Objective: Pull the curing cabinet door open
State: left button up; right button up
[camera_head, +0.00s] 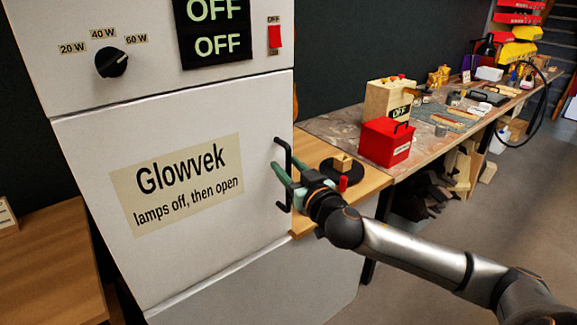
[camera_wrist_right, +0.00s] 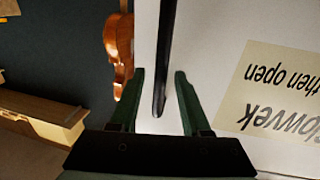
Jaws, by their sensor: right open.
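The curing cabinet door (camera_head: 85,140) is a white panel with a beige "Glowvek lamps off, then open" label (camera_head: 180,182). It looks flush with the cabinet, so shut. A black upright bar handle (camera_head: 288,153) stands at the door's right edge. My right gripper (camera_head: 283,178) is open at the handle, its green fingers to either side of the bar. In the right wrist view the handle (camera_wrist_right: 165,45) runs between the open fingertips (camera_wrist_right: 160,72), with visible gaps. The display (camera_head: 216,35) above reads OFF twice. My left gripper is not in view.
A red switch (camera_head: 275,37) marked OFF and a black knob (camera_head: 111,63) sit above the door. Right of the cabinet, a wooden bench holds a red box (camera_head: 386,142). A violin (camera_wrist_right: 118,48) hangs beside the cabinet. Open floor lies at the right.

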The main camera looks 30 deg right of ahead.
jog(key=shift+c, duration=0.2)
grip_shut()
dwell(1.3)
